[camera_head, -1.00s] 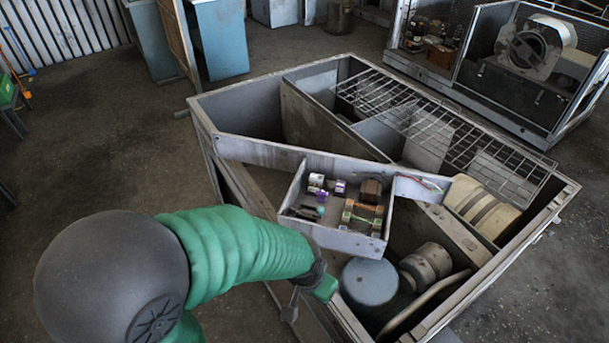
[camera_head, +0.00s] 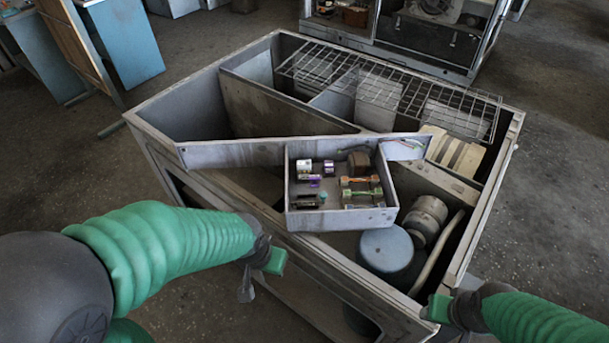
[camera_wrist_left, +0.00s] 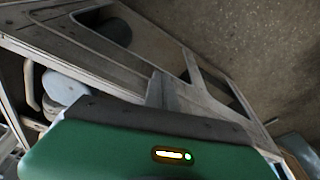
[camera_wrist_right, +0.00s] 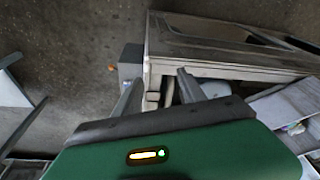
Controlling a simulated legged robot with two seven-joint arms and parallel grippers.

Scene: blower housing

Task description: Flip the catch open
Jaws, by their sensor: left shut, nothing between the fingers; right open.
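The blower housing (camera_head: 165,150) is a grey open-topped metal box in the middle of the head view. I cannot make out a catch for certain in any view. My left gripper (camera_head: 246,287) is outside the housing's near left side, pointing down; in the left wrist view its fingers (camera_wrist_left: 157,90) are together and empty, with the housing frame beyond. My right gripper (camera_head: 432,318) is at the housing's near right corner. In the right wrist view its fingers (camera_wrist_right: 158,92) are apart, and the housing corner shows between and beyond them. Contact there cannot be told.
An electrical box (camera_head: 300,222) with small components hangs inside the housing. A round blue-grey canister (camera_head: 385,250), a motor (camera_head: 428,214) and a wire grille (camera_head: 350,80) are also inside. Blue cabinets (camera_head: 122,45) stand at the back left. The floor at right is clear.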

